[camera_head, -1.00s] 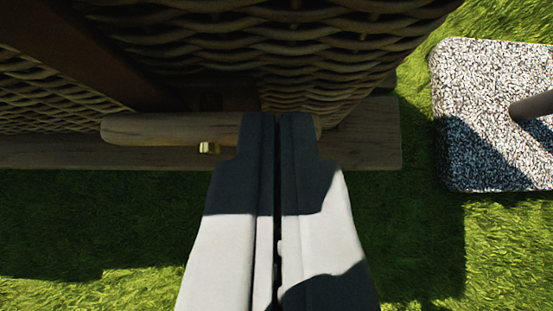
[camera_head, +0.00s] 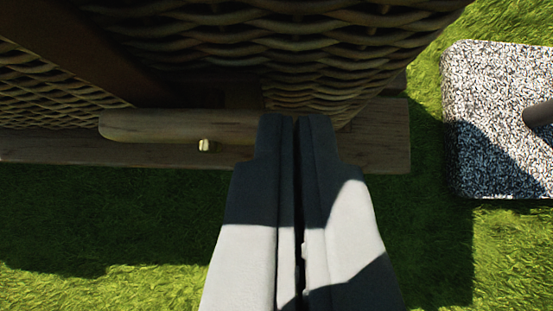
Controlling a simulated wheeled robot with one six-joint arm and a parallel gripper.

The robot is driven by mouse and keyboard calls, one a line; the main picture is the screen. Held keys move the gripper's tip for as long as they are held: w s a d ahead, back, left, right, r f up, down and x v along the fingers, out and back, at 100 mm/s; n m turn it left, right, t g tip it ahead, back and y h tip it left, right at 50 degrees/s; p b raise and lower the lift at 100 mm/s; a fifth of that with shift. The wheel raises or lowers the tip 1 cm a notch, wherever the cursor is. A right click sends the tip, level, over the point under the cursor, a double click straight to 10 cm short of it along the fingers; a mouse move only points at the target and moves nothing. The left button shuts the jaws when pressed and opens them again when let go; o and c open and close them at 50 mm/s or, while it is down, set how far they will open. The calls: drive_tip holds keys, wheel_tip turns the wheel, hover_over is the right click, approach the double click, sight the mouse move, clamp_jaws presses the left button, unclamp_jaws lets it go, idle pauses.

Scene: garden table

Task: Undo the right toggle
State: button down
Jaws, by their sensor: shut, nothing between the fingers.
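A wooden toggle (camera_head: 165,125), a rounded bar, lies horizontally along the front of a wicker basket or hamper (camera_head: 300,40), just above a wooden ledge. A small brass piece (camera_head: 206,145) shows just below the bar's lower edge. My gripper (camera_head: 297,118) is shut and empty. Its tips are over the right end of the bar and hide that end. I cannot tell whether the tips touch the bar.
A wooden ledge (camera_head: 385,140) runs along the foot of the wicker, above grass (camera_head: 100,215). A speckled stone block (camera_head: 490,110) with a dark post (camera_head: 538,113) stands to the right. The grass in front is clear.

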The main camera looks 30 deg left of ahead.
drive_tip(key=shift+d+f, duration=0.2)
drive_tip(key=shift+f, duration=0.1)
drive_tip(key=shift+w+d+f, duration=0.1)
drive_tip(key=shift+d+f, duration=0.1)
drive_tip(key=shift+f, duration=0.2)
idle(0.5)
drive_tip(key=shift+r, duration=0.8)
idle(0.4)
